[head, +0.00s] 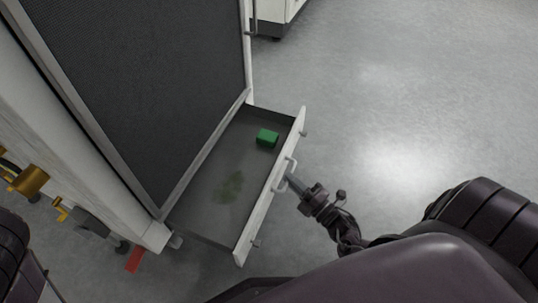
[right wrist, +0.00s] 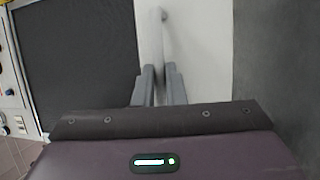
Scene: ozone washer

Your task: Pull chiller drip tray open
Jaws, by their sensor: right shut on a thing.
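The chiller drip tray (head: 208,190) is pulled out from the base of the white chiller cabinet (head: 112,194) in the head view. Its white front panel (head: 262,208) has a bar handle (head: 290,168) near the middle. A small green block (head: 267,137) and a greenish stain lie inside the tray. My right gripper (head: 289,178) is at the handle and shut on it. In the right wrist view, the two fingers (right wrist: 160,88) close around the handle (right wrist: 158,40). My left gripper is not in view.
A dark mesh panel (head: 150,90) covers the cabinet side above the tray. Brass fittings (head: 30,180) and a red piece (head: 134,258) are at lower left. Another white cabinet (head: 275,14) stands at the top. The grey floor (head: 400,90) right of the tray is clear.

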